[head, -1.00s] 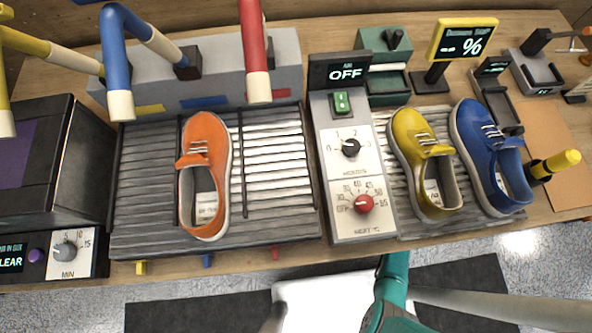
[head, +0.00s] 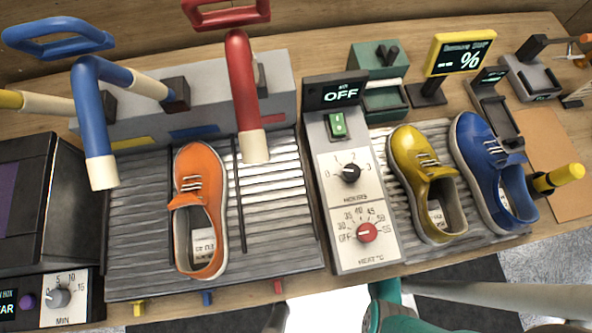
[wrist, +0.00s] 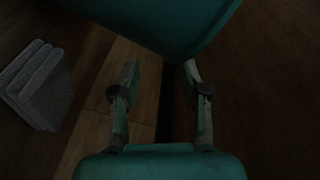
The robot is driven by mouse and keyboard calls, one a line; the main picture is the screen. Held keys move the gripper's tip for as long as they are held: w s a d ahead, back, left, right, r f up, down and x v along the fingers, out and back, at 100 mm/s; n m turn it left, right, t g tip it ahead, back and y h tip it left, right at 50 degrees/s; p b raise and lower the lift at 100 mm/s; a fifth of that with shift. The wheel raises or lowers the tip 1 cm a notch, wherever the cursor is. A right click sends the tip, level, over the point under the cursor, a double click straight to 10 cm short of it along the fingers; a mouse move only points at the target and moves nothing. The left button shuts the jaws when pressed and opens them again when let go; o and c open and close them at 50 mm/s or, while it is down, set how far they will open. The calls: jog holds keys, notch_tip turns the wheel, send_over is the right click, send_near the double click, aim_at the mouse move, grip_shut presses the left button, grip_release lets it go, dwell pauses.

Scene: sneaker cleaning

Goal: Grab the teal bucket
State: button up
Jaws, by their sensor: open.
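A large teal rounded body, which looks like the teal bucket (wrist: 160,22), fills the top middle of the wrist view and is cut off by the frame edge. Its lower edge lies just beyond my fingertips. My gripper (wrist: 160,70) is open, with its two fingers apart and nothing between them. The right fingertip is close to the edge of the teal body, but I cannot tell whether they touch. The bucket does not show in the head view, and neither do my fingers.
In the dim wrist view a grey stack of flat pieces (wrist: 38,85) lies at left on a brown wooden surface. In the head view the bench holds an orange shoe (head: 201,210) on a slatted rack, a control panel (head: 350,190), a yellow shoe (head: 425,180) and a blue shoe (head: 490,170).

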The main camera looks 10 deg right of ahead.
jog(key=shift+x, duration=2.7)
jog(key=shift+c, duration=0.2)
